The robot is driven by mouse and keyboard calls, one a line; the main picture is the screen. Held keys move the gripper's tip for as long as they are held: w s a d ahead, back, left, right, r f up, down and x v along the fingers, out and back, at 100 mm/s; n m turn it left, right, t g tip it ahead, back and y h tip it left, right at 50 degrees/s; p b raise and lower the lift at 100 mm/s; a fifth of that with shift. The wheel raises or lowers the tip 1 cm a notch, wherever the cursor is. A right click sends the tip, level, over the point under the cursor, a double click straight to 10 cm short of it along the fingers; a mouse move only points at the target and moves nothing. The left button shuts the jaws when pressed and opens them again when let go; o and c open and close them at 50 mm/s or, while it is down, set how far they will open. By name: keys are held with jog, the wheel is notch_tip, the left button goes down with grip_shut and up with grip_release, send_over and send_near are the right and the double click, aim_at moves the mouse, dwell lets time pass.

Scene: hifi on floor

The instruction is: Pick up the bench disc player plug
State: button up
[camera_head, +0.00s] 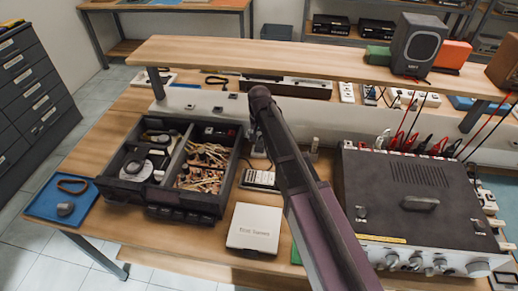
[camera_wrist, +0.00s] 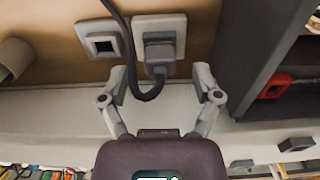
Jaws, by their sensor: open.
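In the wrist view a dark grey plug (camera_wrist: 158,62) with a thick dark cable (camera_wrist: 148,94) sits in a pale square wall socket (camera_wrist: 172,38). My gripper (camera_wrist: 160,78) is open, with one finger on each side of the plug, apart from it. Nothing is between the fingers but the plug and its looping cable. In the head view my arm reaches to the back of the bench and hides the plug and the gripper's fingers. I cannot tell from the cable which device it feeds.
A second, empty socket (camera_wrist: 103,44) is left of the plug. On the bench (camera_head: 130,245) are a dark parts tray (camera_head: 128,203), a white box (camera_head: 255,229) and a large dark instrument (camera_head: 420,185). A raised wooden shelf (camera_head: 300,60) overhangs the back.

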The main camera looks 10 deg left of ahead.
jog(key=shift+f+b, duration=0.8)
jog(key=shift+f, duration=0.25)
grip_shut()
